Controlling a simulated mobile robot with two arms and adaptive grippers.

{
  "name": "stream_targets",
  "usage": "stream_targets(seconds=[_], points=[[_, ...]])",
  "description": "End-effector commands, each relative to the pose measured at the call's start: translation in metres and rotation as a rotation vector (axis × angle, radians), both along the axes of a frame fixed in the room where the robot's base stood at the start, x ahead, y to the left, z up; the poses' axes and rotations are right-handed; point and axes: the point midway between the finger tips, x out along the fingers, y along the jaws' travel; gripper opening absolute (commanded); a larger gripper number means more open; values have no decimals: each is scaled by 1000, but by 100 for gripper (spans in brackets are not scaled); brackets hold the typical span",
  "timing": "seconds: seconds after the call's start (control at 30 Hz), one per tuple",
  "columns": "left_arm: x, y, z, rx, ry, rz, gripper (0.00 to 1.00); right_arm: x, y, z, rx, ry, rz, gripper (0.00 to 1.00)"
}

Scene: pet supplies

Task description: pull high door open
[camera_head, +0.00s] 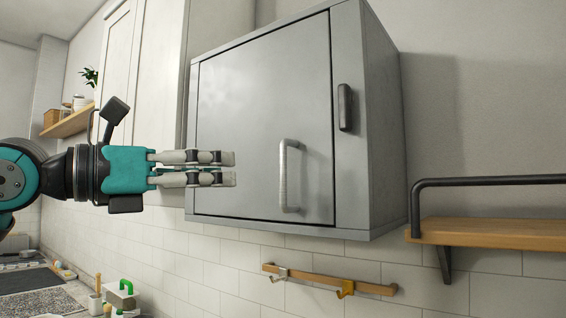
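A grey metal wall cabinet (380,130) hangs in the middle of the view. Its flat door (250,95) is closed and fills most of the front. A light vertical bar handle (284,178) sits at the door's lower right. A small dark handle-like part (345,107) is on the frame right of the door. My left gripper (235,168) reaches in from the left in front of the door. Its fingers point right, close together with only a thin gap, with nothing seen between them. The fingertips are apart from the handle, to its left. My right gripper is not in view.
A wooden shelf with a dark rail (500,234) is on the wall at right. A wooden hook rail (325,280) is below the cabinet. A tall pale cupboard (150,60) stands at left. A counter with small items (60,295) is at lower left.

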Motion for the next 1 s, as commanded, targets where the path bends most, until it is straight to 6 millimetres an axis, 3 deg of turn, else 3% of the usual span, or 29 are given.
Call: stream_targets(seconds=[0.1, 0.27, 0.47, 1.0], points=[[-3, 22, 18, 69, -34, 108, 36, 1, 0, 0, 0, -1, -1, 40], [-1, 27, 24, 94, -41, 151, 36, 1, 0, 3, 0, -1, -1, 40], [19, 4, 26, 94, -38, 146, 36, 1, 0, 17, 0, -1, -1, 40], [96, -79, 27, 92, -39, 143, 36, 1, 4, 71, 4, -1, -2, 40]])
